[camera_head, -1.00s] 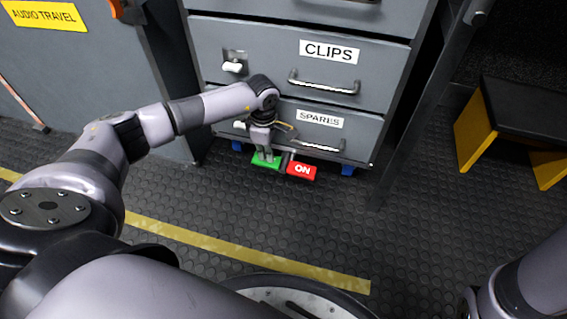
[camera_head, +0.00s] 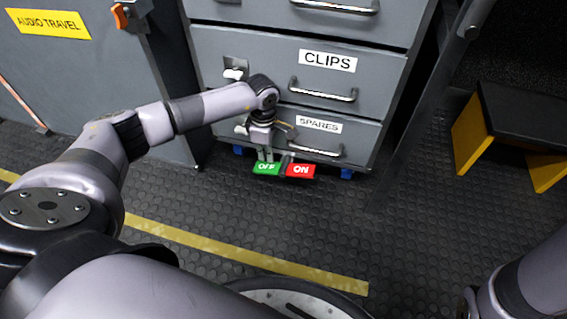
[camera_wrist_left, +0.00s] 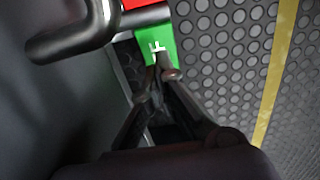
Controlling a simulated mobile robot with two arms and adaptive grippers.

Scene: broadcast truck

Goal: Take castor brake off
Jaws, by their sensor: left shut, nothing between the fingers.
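The castor brake pedal sits low at the front of the grey drawer cabinet, just above the floor. It has a green OFF pad (camera_head: 267,169) on the left and a red ON pad (camera_head: 300,171) on the right, now about level in the head view. My left gripper (camera_head: 266,157) points down at the green pad's rear edge, shut and empty. In the left wrist view my left gripper (camera_wrist_left: 166,72) reaches over the green pad (camera_wrist_left: 157,44) and partly covers it. Whether it touches the pad is unclear. My right gripper is out of view.
The SPARES drawer handle (camera_head: 315,150) hangs just above the pedal. Blue castor parts (camera_head: 346,173) show under the grey cabinet (camera_head: 371,85). A black and yellow step (camera_head: 520,115) stands at right. The studded floor in front is clear, with a yellow line (camera_head: 240,250).

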